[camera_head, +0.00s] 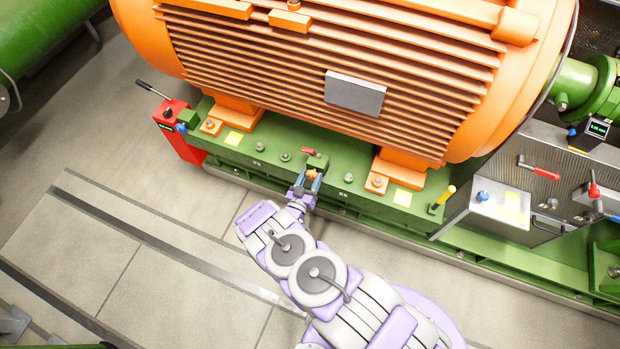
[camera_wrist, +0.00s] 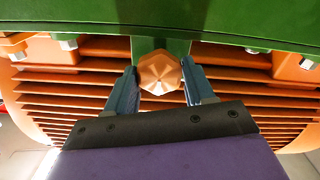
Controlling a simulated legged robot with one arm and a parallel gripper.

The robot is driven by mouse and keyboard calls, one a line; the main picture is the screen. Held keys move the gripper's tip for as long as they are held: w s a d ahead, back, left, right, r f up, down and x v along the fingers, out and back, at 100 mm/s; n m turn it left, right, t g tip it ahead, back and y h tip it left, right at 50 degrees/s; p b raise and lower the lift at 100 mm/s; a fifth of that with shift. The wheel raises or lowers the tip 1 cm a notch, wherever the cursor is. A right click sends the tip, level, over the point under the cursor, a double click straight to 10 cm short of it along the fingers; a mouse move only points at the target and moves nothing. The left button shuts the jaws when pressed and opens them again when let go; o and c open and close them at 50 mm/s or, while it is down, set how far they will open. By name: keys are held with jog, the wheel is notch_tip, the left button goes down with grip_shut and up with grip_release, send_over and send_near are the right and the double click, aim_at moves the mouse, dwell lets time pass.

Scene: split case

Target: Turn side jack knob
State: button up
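The side jack knob is a faceted orange knob (camera_wrist: 160,74) on a green block at the front edge of the green base. In the head view the knob (camera_head: 312,174) shows small at the end of my arm. My gripper (camera_wrist: 160,80) has its two blue fingers on either side of the knob, one left and one right. The gripper (camera_head: 306,182) also shows in the head view, reaching the block from the front.
The orange finned motor (camera_head: 330,70) stands above the green base (camera_head: 262,158). A red lever (camera_head: 308,151) sits just behind the knob's block. A red box with a handle (camera_head: 178,130) is at the left, a metal panel (camera_head: 500,205) at the right. Floor in front is clear.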

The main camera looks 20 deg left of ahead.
jog(key=c, duration=0.6)
jog(key=shift+a+m, duration=0.1)
jog(key=shift+m, duration=0.2)
jog(key=m, duration=1)
jog(key=shift+m, duration=0.3)
jog(key=shift+d+f, duration=0.1)
jog(key=shift+d, duration=0.1)
jog(key=o, duration=1)
jog(key=shift+o, duration=0.2)
jog(key=shift+d, duration=0.1)
